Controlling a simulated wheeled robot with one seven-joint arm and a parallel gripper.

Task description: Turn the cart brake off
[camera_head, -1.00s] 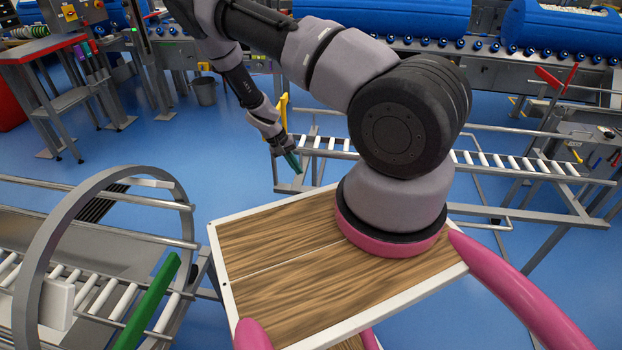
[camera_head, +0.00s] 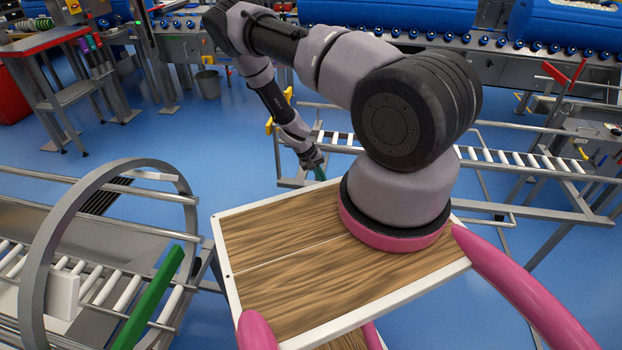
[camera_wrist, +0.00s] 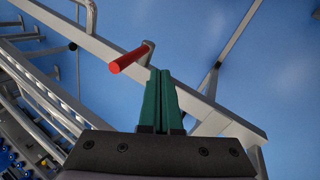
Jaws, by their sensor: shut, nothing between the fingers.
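A red handle (camera_wrist: 130,58) on a short grey arm stands on a grey frame beam in the wrist view; I take it for the brake lever. My gripper (camera_wrist: 161,72) has its green fingers together with nothing between them. The fingertips appear just beside the handle's mount, with the red grip up and left of them; I cannot tell whether they touch. In the head view my gripper (camera_head: 320,175) is low at the near left end of the roller cart (camera_head: 500,158). I cannot make out this red handle there.
A steel ring frame with rollers (camera_head: 62,225) and a green bar (camera_head: 150,300) stand at left. A red lever (camera_head: 563,77) is at far right. Blue floor is open between the ring frame and the cart.

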